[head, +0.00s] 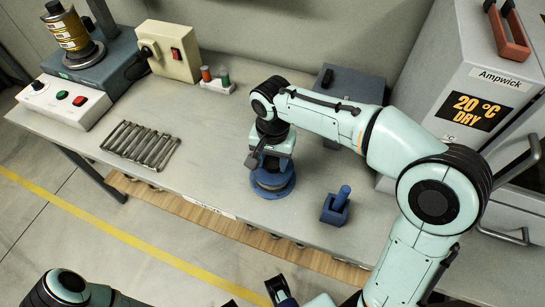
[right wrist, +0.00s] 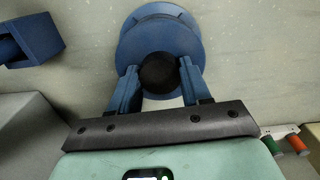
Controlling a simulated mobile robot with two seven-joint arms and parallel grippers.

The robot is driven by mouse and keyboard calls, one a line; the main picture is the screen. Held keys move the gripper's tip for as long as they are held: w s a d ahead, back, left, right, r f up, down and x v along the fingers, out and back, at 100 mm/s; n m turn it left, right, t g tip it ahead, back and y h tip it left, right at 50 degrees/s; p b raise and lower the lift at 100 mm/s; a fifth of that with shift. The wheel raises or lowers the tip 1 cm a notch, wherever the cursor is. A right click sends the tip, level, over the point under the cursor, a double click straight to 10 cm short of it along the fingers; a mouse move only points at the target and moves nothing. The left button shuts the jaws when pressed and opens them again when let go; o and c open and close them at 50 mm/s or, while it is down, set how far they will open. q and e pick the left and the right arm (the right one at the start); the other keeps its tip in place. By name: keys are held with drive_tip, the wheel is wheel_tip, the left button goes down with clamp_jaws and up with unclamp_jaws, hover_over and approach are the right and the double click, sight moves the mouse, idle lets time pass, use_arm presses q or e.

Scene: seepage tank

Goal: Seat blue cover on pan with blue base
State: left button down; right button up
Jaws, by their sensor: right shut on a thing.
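My right gripper (head: 268,163) points down over the bench. In the right wrist view its two blue fingers (right wrist: 158,78) are shut on the black knob (right wrist: 158,72) of the blue cover (right wrist: 160,47). The pan with the blue base (head: 273,189) stands on the bench directly under the gripper. The cover is over the pan, mostly hidden by the gripper in the head view; I cannot tell whether it touches the rim. A blue-tipped part at the bottom edge, probably my left gripper (head: 280,290), is cut off.
A blue holder (head: 335,209) with an upright handle stands right of the pan. Metal bars (head: 140,145) lie at the left. Red and green bobbins (head: 215,79) stand behind. The Ampwick oven (head: 475,85) is at the right. The bench between bars and pan is clear.

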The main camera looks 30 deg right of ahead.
sight(272, 162)
drive_tip(key=o, duration=1.2)
drive_tip(key=shift+o, duration=0.2)
wheel_tip(272, 162, up, 13)
drive_tip(key=p, duration=0.3)
drive_tip(key=shift+r, duration=0.2)
